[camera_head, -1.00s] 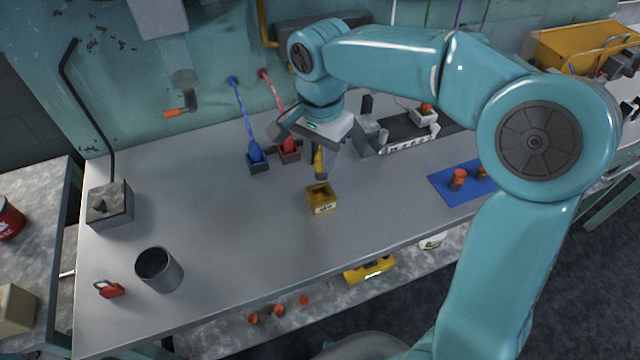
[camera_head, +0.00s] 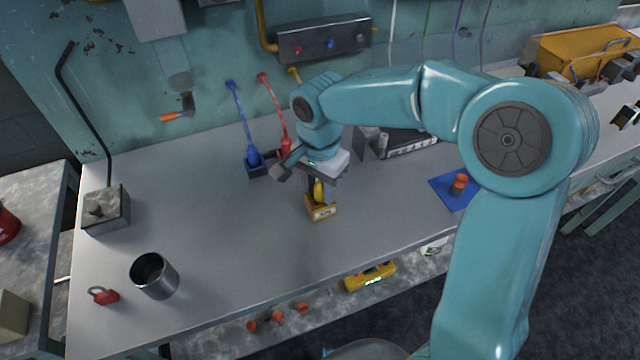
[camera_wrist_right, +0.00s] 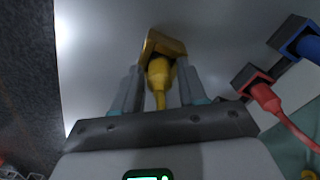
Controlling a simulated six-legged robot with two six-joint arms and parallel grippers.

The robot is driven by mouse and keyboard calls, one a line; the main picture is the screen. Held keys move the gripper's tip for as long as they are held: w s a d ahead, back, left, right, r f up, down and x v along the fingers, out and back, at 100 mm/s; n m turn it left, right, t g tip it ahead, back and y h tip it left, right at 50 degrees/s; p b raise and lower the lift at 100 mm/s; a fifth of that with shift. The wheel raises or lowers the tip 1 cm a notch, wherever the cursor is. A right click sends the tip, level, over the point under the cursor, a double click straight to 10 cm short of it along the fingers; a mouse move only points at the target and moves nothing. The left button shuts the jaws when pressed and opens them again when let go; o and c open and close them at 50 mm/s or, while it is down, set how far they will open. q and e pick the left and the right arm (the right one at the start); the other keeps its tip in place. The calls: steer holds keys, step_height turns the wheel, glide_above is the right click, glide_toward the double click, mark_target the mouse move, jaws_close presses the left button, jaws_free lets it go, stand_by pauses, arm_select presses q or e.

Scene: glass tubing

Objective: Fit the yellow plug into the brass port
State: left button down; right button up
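The brass port (camera_head: 322,211) is a small yellow-brown box on the grey bench, near its middle. It also shows at the top middle of the right wrist view (camera_wrist_right: 165,44). The yellow plug (camera_wrist_right: 159,73) points into the port's opening. Its front end is hidden there, and I cannot tell how deep it sits. In the head view the plug (camera_head: 318,190) shows just above the port. My right gripper (camera_wrist_right: 160,72) is over the port with a finger on each side of the plug, and seems shut on it. My left gripper is not in view.
A blue plug (camera_head: 253,158) and a red plug (camera_head: 287,147) sit in dark ports just behind. A metal cup (camera_head: 155,277) and red padlock (camera_head: 104,296) stand front left. A blue mat (camera_head: 452,197) with an orange-topped piece lies right. The bench left of the port is clear.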

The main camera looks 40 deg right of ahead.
mark_target(320, 182)
steer(key=shift+o, duration=0.3)
steer(key=shift+s, duration=0.1)
steer(key=shift+r, duration=0.5)
step_height(320, 182, up, 12)
steer(key=p, duration=0.1)
steer(key=shift+f+p, duration=0.25)
steer(key=shift+p, duration=0.05)
